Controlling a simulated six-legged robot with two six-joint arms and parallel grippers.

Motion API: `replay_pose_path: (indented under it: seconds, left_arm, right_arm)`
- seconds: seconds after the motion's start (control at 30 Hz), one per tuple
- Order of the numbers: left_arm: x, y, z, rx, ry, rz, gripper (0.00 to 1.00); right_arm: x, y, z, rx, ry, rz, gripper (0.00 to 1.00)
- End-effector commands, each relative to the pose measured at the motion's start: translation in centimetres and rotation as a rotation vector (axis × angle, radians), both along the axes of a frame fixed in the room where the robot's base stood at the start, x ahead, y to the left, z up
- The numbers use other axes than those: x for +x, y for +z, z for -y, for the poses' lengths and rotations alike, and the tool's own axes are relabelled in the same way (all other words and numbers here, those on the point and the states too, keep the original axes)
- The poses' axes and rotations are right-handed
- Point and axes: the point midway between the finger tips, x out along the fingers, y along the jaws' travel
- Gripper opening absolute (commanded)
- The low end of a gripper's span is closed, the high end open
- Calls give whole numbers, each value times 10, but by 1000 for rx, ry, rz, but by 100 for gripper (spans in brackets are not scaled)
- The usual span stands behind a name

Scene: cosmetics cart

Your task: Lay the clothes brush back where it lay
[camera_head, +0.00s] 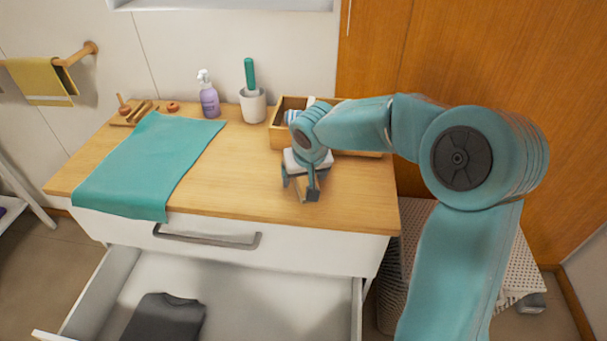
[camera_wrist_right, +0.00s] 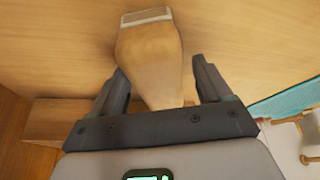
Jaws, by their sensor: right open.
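The clothes brush (camera_wrist_right: 148,55) is a pale wooden piece with a light grey strip at its far end in the right wrist view. In the head view only a small part of the brush (camera_head: 303,188) shows beneath my right gripper (camera_head: 300,184), near the front right of the wooden top (camera_head: 240,180). In the right wrist view my right gripper (camera_wrist_right: 161,80) is open, with one finger on each side of the brush and gaps between. The brush appears to lie on the top. My left gripper is not in view.
A wooden box (camera_head: 288,105) with things in it stands behind my gripper. A grey cup with a green-handled tool (camera_head: 252,104), a purple pump bottle (camera_head: 208,98) and a teal cloth (camera_head: 150,165) are further left. The drawer (camera_head: 240,300) below is open, with dark folded cloth (camera_head: 165,318).

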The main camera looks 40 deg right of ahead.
Motion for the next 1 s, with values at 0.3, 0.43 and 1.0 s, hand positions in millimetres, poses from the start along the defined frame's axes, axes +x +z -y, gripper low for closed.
replay_pose_path:
  seconds: [0.3,0.43,1.0]
  left_arm:
    - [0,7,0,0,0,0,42]
    - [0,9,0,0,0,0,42]
    - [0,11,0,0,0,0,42]
  right_arm:
    - [-22,67,-13,-1,0,7,78]
    - [-31,90,-18,-2,2,6,78]
    - [-40,110,-22,0,0,1,78]
